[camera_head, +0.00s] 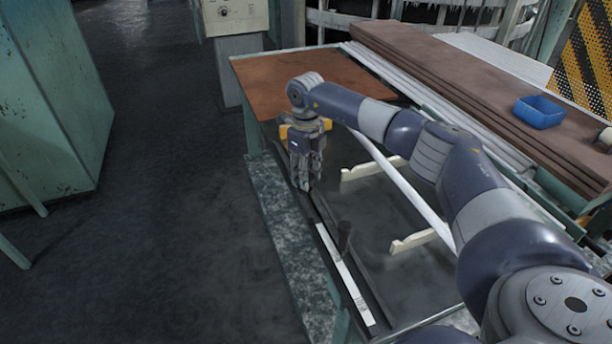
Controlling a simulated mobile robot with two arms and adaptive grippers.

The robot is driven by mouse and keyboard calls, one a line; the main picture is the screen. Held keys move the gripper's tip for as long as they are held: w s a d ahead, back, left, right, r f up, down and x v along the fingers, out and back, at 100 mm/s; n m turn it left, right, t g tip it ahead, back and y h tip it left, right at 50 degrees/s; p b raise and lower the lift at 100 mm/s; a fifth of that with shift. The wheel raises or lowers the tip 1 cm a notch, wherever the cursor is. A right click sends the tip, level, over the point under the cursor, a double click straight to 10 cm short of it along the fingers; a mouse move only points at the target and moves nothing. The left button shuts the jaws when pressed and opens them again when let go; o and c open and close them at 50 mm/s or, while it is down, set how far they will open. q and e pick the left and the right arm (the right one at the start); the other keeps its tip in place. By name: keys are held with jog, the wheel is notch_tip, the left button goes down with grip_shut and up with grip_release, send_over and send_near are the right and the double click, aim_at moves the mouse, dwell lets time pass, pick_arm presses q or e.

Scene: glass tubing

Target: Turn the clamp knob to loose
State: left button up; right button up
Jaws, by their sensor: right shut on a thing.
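My right gripper (306,186) points straight down over the left side of the bench, at the far end of a dark rail. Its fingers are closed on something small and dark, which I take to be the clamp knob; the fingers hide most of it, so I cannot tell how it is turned. A small dark upright piece (345,236) stands on the rail nearer to me. A long pale tube (405,187) runs across the cream notched supports (372,169), passing partly behind my right arm. My left gripper is not in view.
A white ruler-like strip (342,272) lies along the bench's left edge. A brown board (305,75) covers the far end. At right are stacked brown planks (480,85) with a blue tray (539,112). Green cabinets (55,95) stand left, with open floor between.

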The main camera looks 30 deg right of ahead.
jog(key=shift+r+n, duration=0.1)
jog(key=shift+n, duration=0.5)
jog(key=o, duration=1.1)
jog(key=shift+c, duration=0.2)
notch_tip(320, 180, up, 12)
